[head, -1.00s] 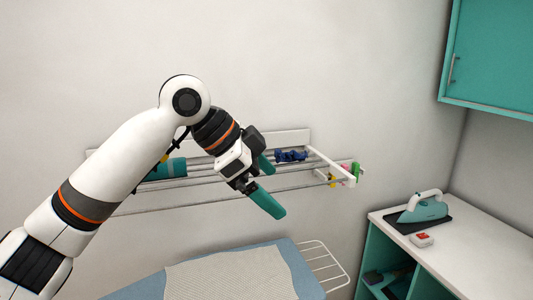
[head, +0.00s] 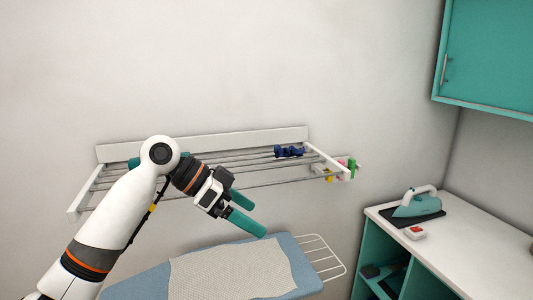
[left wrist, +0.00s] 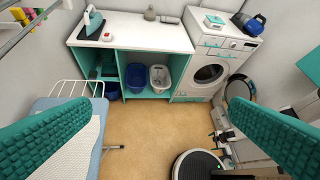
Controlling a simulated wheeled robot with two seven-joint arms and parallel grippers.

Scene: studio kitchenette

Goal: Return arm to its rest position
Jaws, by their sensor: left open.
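My left arm comes in from the lower left in the head view. Its gripper (head: 245,208) has two teal fingers, spread apart and empty, in front of the wall rack and above the ironing board. In the left wrist view the two teal ribbed fingers (left wrist: 165,140) stand wide apart at the left and right edges, with nothing between them but the floor beyond. My right gripper does not show.
A wall drying rack (head: 75,205) holds a blue item (head: 289,151) and coloured pegs (head: 352,168). Below is an ironing board (head: 145,286) with a pale cloth (head: 230,273). An iron (head: 415,204) stands on the right counter (head: 455,250). A washing machine (left wrist: 212,52) stands beyond.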

